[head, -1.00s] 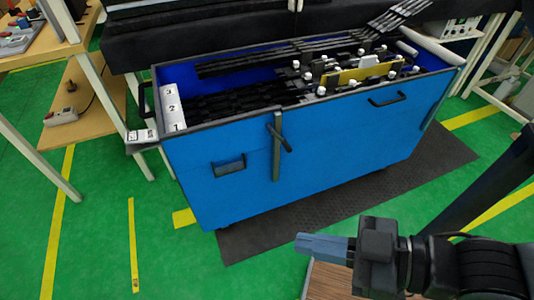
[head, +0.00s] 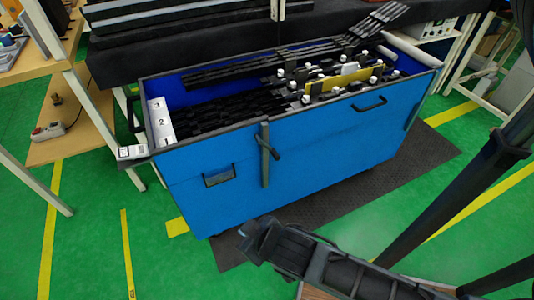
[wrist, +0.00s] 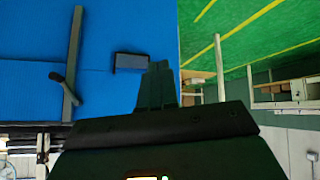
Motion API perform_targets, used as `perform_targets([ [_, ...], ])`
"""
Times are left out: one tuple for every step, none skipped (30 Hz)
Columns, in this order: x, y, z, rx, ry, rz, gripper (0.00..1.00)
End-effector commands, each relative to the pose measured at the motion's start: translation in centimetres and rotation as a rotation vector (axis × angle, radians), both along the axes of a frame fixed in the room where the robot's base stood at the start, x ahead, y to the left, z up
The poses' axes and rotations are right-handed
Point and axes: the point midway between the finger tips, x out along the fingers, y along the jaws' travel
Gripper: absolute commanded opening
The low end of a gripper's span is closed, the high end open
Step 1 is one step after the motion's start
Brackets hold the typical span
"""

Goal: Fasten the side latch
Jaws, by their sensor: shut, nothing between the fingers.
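The side latch is a dark upright bar (head: 264,165) on the front of the blue cart (head: 330,150), with a short dark lever (head: 269,148) slanting down to the right from its upper part. In the wrist view the bar (wrist: 75,50) and lever (wrist: 64,88) show at the left, with the lever angled away from the bar. My gripper (head: 254,228) is in front of the cart, below the latch in the head view. In the wrist view its fingers (wrist: 159,70) are together and empty, apart from the latch. The fingertips are hard to make out in the head view.
A dark recessed handle (head: 219,176) is left of the latch, and another handle (head: 369,104) is at upper right. Black strips and clips fill the cart's top. A wooden bench (head: 70,115) stands left. Green floor is open at lower left.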

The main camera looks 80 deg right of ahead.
Motion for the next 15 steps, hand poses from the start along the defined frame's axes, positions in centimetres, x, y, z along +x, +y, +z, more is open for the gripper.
perform_targets([
  [1.6,-1.8,0.1,-0.009,0.035,-0.060,0.00],
  [2.2,-2.9,-0.1,-0.013,0.062,-0.098,0.00],
  [3.0,-4.3,-0.3,-0.020,0.098,-0.150,0.00],
  [3.5,-5.4,-0.3,-0.025,0.125,-0.190,0.00],
  [4.1,-6.5,-0.2,-0.030,0.151,-0.232,0.00],
  [4.7,-8.1,0.0,-0.037,0.184,-0.287,0.00],
  [5.1,-9.2,0.2,-0.042,0.209,-0.329,0.00],
  [5.4,-10.3,0.6,-0.048,0.231,-0.371,0.00],
  [5.8,-11.8,1.1,-0.054,0.258,-0.427,0.00],
  [6.1,-12.7,1.4,-0.059,0.278,-0.465,0.00],
  [6.3,-13.7,1.8,-0.063,0.295,-0.502,0.00],
  [6.5,-14.8,2.4,-0.069,0.316,-0.548,0.00],
  [6.6,-15.5,2.8,-0.073,0.329,-0.578,0.00],
  [6.6,-16.1,3.1,-0.076,0.343,-0.608,0.00],
  [6.7,-16.8,3.6,-0.079,0.357,-0.640,0.00],
])
